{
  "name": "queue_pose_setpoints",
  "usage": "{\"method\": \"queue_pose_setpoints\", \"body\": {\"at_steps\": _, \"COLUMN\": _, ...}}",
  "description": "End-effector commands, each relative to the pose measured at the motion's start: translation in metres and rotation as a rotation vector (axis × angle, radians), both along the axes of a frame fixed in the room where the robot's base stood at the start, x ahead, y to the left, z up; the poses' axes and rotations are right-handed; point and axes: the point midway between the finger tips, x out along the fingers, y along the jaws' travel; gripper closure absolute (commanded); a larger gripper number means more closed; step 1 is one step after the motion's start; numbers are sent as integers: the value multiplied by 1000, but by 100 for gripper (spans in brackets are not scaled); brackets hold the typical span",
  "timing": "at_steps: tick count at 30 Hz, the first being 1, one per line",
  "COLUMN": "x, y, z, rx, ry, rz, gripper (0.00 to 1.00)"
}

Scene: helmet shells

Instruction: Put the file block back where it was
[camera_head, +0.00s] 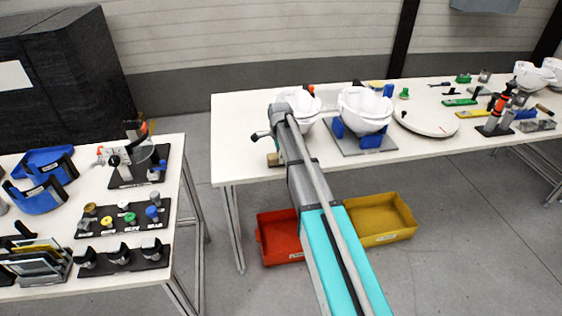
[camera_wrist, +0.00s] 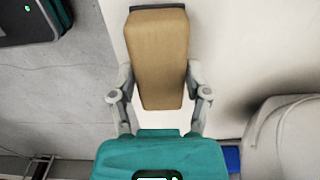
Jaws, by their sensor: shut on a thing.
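The file block is a tan block with a dark strip along its far end, held between the two fingers of my gripper (camera_wrist: 160,76) in the wrist view. The file block (camera_wrist: 158,45) appears above the white table top, near its left edge; I cannot tell whether it touches the table. My arm hides most of the gripper there.
White helmet shells (camera_head: 365,106) stand right of my arm on a grey plate with blue supports; a pale shell (camera_wrist: 290,140) is close at right in the wrist view. Red (camera_head: 278,238) and yellow (camera_head: 385,220) bins sit below the table (camera_head: 232,120). A second table is at left.

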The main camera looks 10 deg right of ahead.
Motion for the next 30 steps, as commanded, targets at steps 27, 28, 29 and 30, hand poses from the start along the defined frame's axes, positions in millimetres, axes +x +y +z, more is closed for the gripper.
{"method": "queue_pose_setpoints", "body": {"at_steps": 27, "x": 0, "y": 0, "z": -11, "rx": 0, "ry": 0, "rz": 1, "gripper": 3}}
{"method": "queue_pose_setpoints", "body": {"at_steps": 28, "x": 0, "y": 0, "z": -11, "rx": 0, "ry": 0, "rz": 1, "gripper": 3}}
{"method": "queue_pose_setpoints", "body": {"at_steps": 29, "x": 0, "y": 0, "z": -11, "rx": 0, "ry": 0, "rz": 1, "gripper": 3}}
{"method": "queue_pose_setpoints", "body": {"at_steps": 30, "x": 0, "y": 0, "z": -11, "rx": 0, "ry": 0, "rz": 1, "gripper": 3}}
